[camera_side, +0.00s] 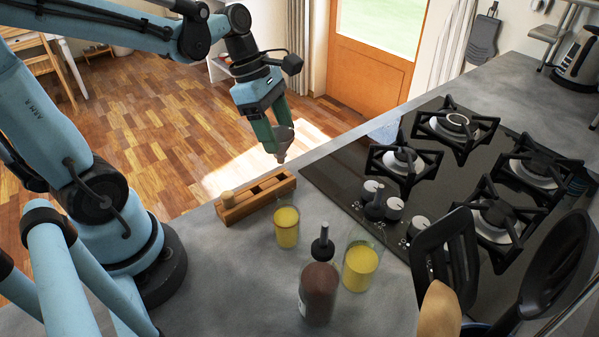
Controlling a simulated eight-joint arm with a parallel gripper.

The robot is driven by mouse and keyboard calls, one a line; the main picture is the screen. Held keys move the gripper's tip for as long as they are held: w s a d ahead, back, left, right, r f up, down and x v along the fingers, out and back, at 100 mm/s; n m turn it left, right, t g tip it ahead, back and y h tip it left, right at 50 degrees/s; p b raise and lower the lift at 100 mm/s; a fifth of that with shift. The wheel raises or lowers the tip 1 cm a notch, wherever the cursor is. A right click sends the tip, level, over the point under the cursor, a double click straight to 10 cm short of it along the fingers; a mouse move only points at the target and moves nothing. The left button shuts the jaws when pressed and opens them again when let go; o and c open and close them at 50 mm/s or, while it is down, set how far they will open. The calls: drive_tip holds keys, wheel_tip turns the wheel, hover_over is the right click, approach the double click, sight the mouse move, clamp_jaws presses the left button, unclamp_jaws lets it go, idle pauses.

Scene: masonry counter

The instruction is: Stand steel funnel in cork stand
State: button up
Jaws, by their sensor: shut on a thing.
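My gripper (273,130) is shut on the steel funnel (283,143), a small grey piece with its narrow end pointing down. The fingers hide part of it. The gripper holds it above the far right end of a long, low wooden stand (247,208), which I take to be the cork stand. In the picture the funnel's tip is apart from the stand.
Two glasses of yellow liquid (286,226) (360,265) and a brown bottle with a dark spout (319,290) stand in front of the stand. A black gas hob (450,170) lies to the right. Dark utensils (450,255) rise at the front right. The counter's edge runs behind the stand.

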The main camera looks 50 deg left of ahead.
drive_tip(key=shift+f, duration=1.55)
drive_tip(key=shift+f, duration=1.35)
drive_tip(key=o, duration=1.3)
drive_tip(key=shift+o, duration=0.2)
drive_tip(key=shift+r, duration=0.1)
drive_tip(key=v, duration=1.2)
